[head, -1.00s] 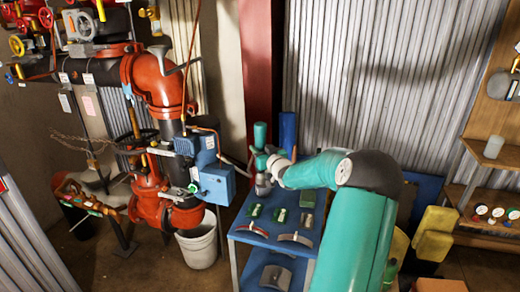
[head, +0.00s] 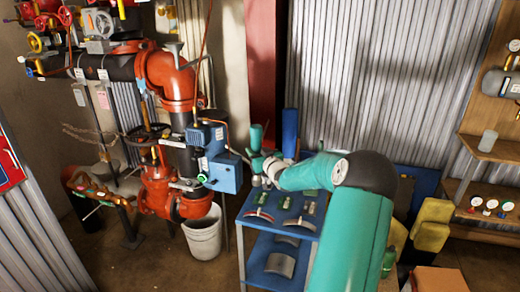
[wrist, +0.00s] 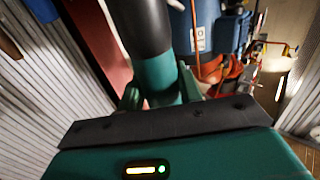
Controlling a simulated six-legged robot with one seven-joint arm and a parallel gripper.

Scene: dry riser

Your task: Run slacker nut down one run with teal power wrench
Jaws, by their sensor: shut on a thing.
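I cannot make out the slacker nuts at this size.
A blue box (head: 222,175) juts from the riser towards my gripper. A blue cart (head: 262,226) with several parts stands below my gripper. A white bucket (head: 203,238) sits under the riser. A blue cylinder (head: 290,135) stands behind the wrench. Floor is open at the lower left.

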